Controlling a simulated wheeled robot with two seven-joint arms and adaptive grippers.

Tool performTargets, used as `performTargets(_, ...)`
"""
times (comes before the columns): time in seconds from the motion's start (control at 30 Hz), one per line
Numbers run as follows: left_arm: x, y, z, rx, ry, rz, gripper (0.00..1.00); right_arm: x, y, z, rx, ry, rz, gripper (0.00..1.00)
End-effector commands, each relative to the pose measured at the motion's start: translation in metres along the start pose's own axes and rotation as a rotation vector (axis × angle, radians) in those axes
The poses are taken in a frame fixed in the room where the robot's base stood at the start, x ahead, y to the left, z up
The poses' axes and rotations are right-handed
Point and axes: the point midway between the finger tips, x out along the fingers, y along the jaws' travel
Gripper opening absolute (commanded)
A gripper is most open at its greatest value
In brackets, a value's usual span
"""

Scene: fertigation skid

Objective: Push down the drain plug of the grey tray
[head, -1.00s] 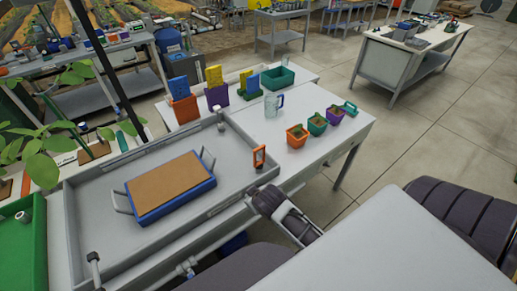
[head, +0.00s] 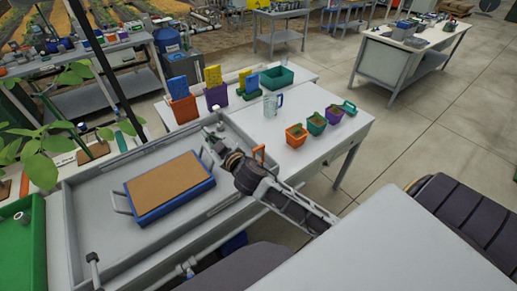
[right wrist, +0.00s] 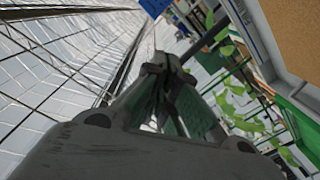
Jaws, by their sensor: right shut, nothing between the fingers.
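The grey tray (head: 85,185) lies on the bench at the left of the head view. A small grey peg (head: 220,126) stands at its far right corner; it may be the drain plug, but it is too small to tell. My right gripper (head: 209,134) is shut and empty over the right end of the tray, just in front of the peg. I cannot tell whether they touch. In the right wrist view its closed fingers (right wrist: 166,62) show, with no plug visible. My left gripper is not in view.
A blue tray with a brown top (head: 165,185) and raised handles sits inside the grey tray. An orange frame (head: 259,151) stands behind my right arm, partly hidden. Small pots (head: 296,134) and a clear jug (head: 271,105) stand on the white table, which has clear space.

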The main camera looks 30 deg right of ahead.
Motion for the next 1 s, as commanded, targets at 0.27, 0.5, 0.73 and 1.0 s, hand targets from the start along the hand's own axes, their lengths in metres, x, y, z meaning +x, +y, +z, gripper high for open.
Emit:
performTargets(0.27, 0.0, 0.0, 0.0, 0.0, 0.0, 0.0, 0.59, 0.011, -0.007, -0.065, -0.109, 0.254, -0.05, 0.0)
performTargets(0.5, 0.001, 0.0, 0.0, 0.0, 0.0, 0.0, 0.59, 0.009, -0.023, -0.11, -0.212, 0.451, -0.127, 0.0)
performTargets(0.73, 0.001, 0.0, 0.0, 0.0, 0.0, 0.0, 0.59, 0.001, -0.044, -0.141, -0.325, 0.615, -0.227, 0.0)
performTargets(1.0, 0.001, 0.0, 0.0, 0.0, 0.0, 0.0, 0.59, -0.013, -0.073, -0.159, -0.472, 0.77, -0.375, 0.0)
